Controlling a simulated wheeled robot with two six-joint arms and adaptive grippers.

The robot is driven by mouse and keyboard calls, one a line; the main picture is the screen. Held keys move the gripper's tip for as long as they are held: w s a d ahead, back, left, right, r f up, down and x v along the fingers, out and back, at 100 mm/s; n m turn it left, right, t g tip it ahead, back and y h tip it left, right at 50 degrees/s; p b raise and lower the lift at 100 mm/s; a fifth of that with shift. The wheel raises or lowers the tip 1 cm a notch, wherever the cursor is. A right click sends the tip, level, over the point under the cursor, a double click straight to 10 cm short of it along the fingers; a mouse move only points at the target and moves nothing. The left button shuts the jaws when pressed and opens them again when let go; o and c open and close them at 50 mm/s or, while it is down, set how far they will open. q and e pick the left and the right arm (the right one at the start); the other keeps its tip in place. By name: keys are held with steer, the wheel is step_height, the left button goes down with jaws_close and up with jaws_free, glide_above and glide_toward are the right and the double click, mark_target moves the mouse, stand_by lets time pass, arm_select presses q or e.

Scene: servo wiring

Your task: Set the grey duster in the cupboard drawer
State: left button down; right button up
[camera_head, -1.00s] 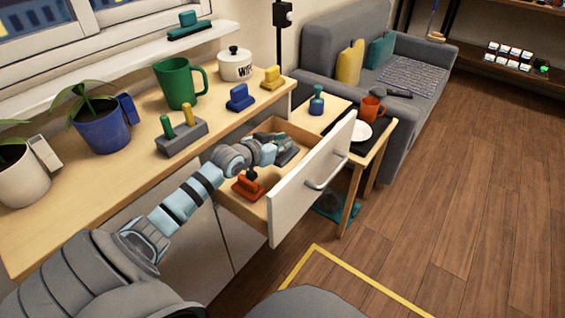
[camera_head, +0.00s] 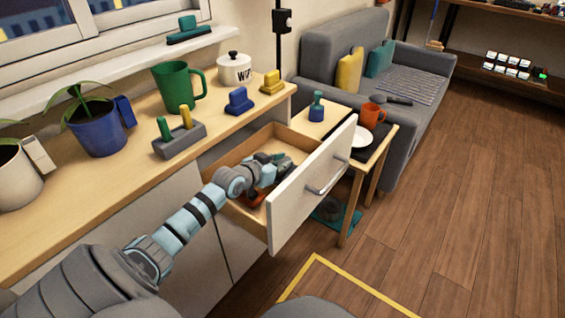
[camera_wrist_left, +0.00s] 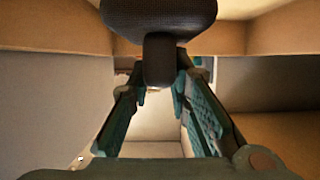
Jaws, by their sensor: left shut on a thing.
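The cupboard drawer (camera_head: 312,186) is pulled open, with a white front and wooden walls. My left gripper (camera_head: 272,166) reaches down inside it. In the left wrist view the fingers (camera_wrist_left: 162,105) are closed around the short dark handle of the grey duster (camera_wrist_left: 160,18), whose broad rounded part shows at the top. In the head view the duster is hidden or too hard to tell from the gripper. I cannot tell whether it touches the drawer floor. My right gripper is not in view.
An orange-red object (camera_head: 256,201) lies in the drawer, partly hidden by my arm. The counter (camera_head: 110,190) holds a green mug (camera_head: 178,87), a blue brush (camera_head: 239,101), a yellow brush (camera_head: 271,82) and plants. A side table with an orange mug (camera_head: 372,112) stands beyond the drawer.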

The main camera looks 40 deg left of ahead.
arm_select(q)
steer(key=c, duration=1.5)
jaws_free()
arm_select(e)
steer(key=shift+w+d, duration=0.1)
